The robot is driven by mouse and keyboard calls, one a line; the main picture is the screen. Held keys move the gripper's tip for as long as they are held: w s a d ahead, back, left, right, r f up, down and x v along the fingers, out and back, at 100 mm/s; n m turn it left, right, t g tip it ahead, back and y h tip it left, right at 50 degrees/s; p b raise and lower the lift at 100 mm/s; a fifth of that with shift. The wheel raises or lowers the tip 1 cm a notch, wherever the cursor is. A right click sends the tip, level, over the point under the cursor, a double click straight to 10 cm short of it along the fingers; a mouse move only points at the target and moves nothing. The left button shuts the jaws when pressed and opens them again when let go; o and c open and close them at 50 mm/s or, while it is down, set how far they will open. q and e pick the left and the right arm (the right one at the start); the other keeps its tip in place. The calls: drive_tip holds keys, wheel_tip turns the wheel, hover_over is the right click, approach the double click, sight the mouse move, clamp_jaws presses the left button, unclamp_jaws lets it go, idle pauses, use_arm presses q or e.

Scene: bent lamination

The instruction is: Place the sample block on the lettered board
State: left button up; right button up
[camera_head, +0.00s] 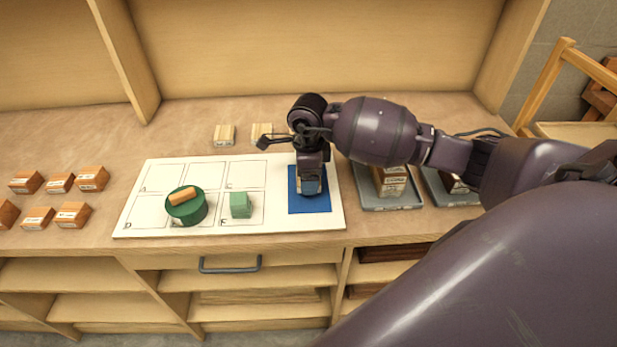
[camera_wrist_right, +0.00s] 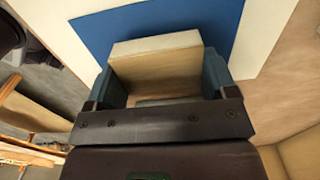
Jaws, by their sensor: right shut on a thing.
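The white lettered board (camera_head: 150,225) lies on the bench, with two rows of outlined cells and a blue patch (camera_head: 310,203) at its right end. My right gripper (camera_head: 311,180) is over the blue patch, pointing down. It is shut on a pale wooden block, the sample block (camera_wrist_right: 157,70), which shows between the fingers in the right wrist view. The blue patch (camera_wrist_right: 115,25) shows beyond the block there; I cannot tell whether the block touches it. A green round piece (camera_head: 188,212) with an orange-tan block (camera_head: 183,195) on top and a green block (camera_head: 240,205) stand on lower cells. My left gripper is out of view.
Several reddish-brown blocks (camera_head: 93,178) stand left of the board. Pale wooden blocks (camera_head: 224,134) stand behind it. Grey trays (camera_head: 395,200) with blocks lie to the right, partly under my right arm. Open shelves and a drawer handle (camera_head: 230,268) are below the bench edge.

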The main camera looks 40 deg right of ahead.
drive_tip(key=shift+f, duration=0.8)
drive_tip(key=shift+f, duration=0.2)
drive_tip(key=o, duration=0.9)
drive_tip(key=shift+c, duration=0.2)
drive_tip(key=shift+r, duration=0.1)
wheel_tip(320, 180, up, 12)
drive_tip(key=shift+r, duration=0.15)
